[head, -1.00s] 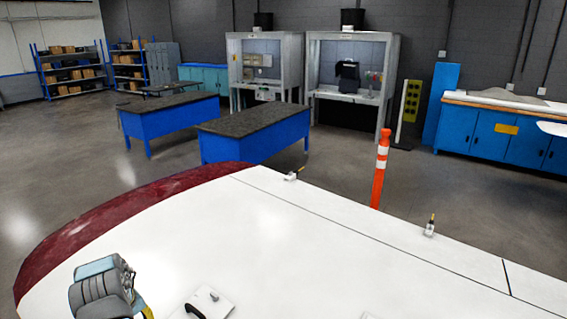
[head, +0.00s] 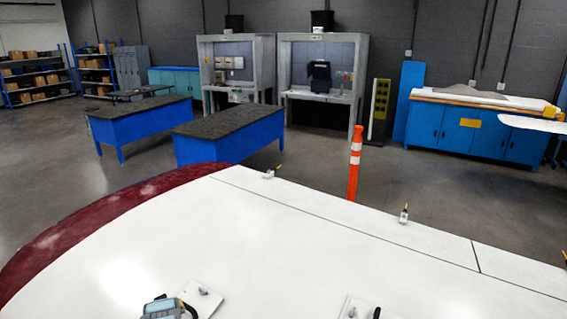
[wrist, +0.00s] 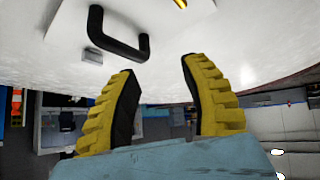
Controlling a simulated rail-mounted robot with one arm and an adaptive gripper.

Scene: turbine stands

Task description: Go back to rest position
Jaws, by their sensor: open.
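My gripper (wrist: 160,66) shows in the wrist view with two yellow ribbed fingers with dark inner pads. The fingers are spread apart and nothing is between them. A black handle (wrist: 120,42) on the white surface (wrist: 225,35) shows above the fingers in that view, apart from them. In the head view, only a small grey-blue piece of my arm shows at the bottom edge, left of the middle. The fingers cannot be made out there.
A broad white surface with a dark red edge (head: 110,210) fills the head view's foreground. Small plates (head: 205,298) sit on it. An orange post (head: 354,165) stands beyond its far edge. Blue benches (head: 228,140) and cabinets (head: 470,130) stand farther back, with open floor between.

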